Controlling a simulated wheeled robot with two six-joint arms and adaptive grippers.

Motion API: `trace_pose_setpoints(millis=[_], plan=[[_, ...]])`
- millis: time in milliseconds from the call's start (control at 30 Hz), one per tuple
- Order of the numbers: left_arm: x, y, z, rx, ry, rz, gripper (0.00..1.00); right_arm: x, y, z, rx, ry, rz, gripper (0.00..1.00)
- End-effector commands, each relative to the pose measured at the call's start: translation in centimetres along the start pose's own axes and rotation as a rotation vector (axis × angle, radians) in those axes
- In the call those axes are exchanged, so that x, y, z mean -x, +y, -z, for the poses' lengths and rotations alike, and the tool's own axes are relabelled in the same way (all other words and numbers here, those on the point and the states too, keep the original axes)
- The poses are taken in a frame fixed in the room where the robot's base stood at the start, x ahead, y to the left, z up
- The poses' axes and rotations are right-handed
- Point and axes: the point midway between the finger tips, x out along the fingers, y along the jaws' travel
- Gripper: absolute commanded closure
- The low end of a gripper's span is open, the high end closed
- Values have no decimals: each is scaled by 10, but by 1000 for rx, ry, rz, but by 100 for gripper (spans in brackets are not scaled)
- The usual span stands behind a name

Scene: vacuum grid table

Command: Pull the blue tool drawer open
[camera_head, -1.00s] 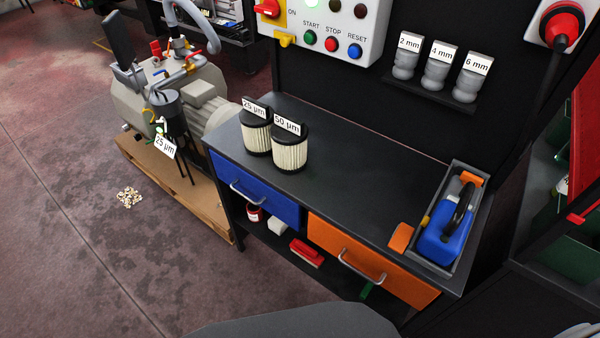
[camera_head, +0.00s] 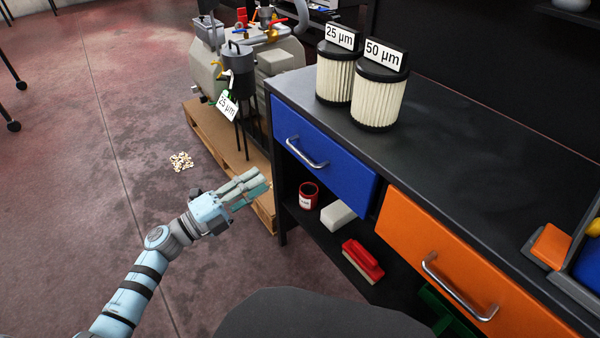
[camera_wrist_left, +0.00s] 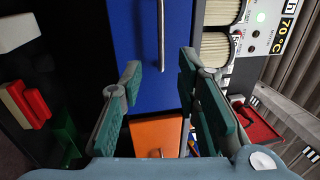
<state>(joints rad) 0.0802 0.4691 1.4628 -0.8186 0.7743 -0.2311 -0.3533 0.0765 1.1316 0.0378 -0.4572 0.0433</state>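The blue tool drawer (camera_head: 345,178) is under the left end of the dark bench, its front flush with the bench. Its silver bar handle (camera_head: 306,154) stands out from the front. My left gripper (camera_head: 258,182) is left of the drawer, apart from the handle, pointing toward the bench. In the left wrist view the gripper (camera_wrist_left: 160,64) is open and empty, with teal pads apart. The blue drawer front (camera_wrist_left: 135,35) and its upright-looking handle (camera_wrist_left: 161,35) show ahead between the fingertips. My right gripper is in neither view.
Two filters (camera_head: 380,100) stand on the bench top (camera_head: 445,135) above the drawer. An orange drawer (camera_head: 455,262) is to the right. The shelf below holds a red can (camera_head: 308,195), a white block (camera_head: 337,215) and a red brush (camera_head: 362,260). A pump on a pallet (camera_head: 215,130) stands behind left.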

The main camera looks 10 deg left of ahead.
Motion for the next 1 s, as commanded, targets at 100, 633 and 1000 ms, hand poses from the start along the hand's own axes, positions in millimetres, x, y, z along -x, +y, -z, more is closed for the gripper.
trace_pose_setpoints(millis=[100,633,1000], plan=[[-26,-4,-1,4,-4,6,70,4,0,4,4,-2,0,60],[-131,-2,-3,9,-10,0,70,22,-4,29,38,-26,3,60],[-132,-2,-3,9,-11,-1,86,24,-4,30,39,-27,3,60]])
